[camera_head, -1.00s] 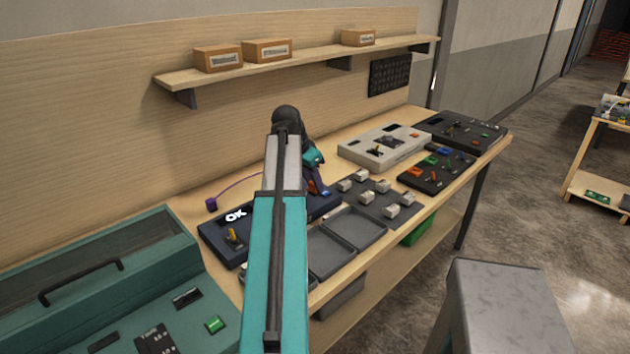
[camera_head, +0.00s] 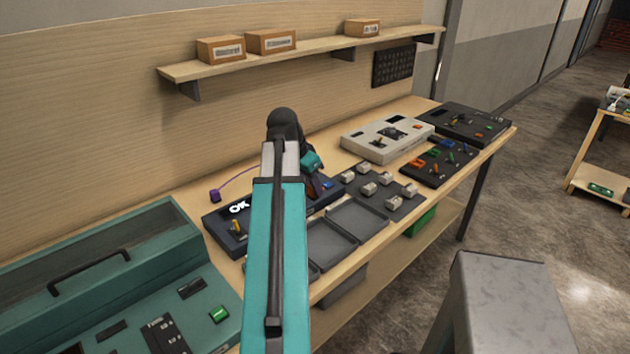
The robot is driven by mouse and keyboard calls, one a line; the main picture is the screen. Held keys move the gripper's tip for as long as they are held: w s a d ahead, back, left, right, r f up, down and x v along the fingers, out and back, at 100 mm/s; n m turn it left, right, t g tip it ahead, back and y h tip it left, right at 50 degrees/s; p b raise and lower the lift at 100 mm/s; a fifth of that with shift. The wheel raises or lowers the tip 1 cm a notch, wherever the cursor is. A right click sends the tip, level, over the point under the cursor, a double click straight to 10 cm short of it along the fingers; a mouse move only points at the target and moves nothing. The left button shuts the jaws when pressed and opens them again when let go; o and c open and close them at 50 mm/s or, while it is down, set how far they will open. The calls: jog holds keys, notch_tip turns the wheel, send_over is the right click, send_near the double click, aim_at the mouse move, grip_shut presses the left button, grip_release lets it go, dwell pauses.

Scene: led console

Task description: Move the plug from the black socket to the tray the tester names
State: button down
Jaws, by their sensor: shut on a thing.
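The dark blue tester (camera_head: 228,237) stands on the bench, and its display reads OK in white. A purple cable (camera_head: 238,179) runs from a small purple block (camera_head: 215,196) behind the tester towards my gripper and passes behind my arm. My gripper (camera_head: 317,190) is low over the tester's right end, shut, with its fingers partly hidden by my wrist. The plug in it cannot be made out clearly, nor can the black socket. Shallow grey trays lie in front of the tester: one in the middle (camera_head: 330,247), one to its right (camera_head: 357,221), and one mostly hidden by my arm.
A dark mat (camera_head: 395,206) with several pale blocks lies right of the trays. Beyond it are a white console (camera_head: 378,150), a dark board (camera_head: 428,175) with coloured parts and a black console (camera_head: 470,135). A teal case (camera_head: 120,265) stands at left. A shelf (camera_head: 300,58) with boxes hangs above.

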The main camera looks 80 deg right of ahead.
jog(key=a, duration=0.8)
jog(key=shift+s+a+f, duration=0.15)
jog(key=shift+s, duration=0.1)
dwell(0.4)
jog(key=a+b, duration=0.1)
jog(key=b, duration=0.2)
jog(key=shift+a, duration=0.2)
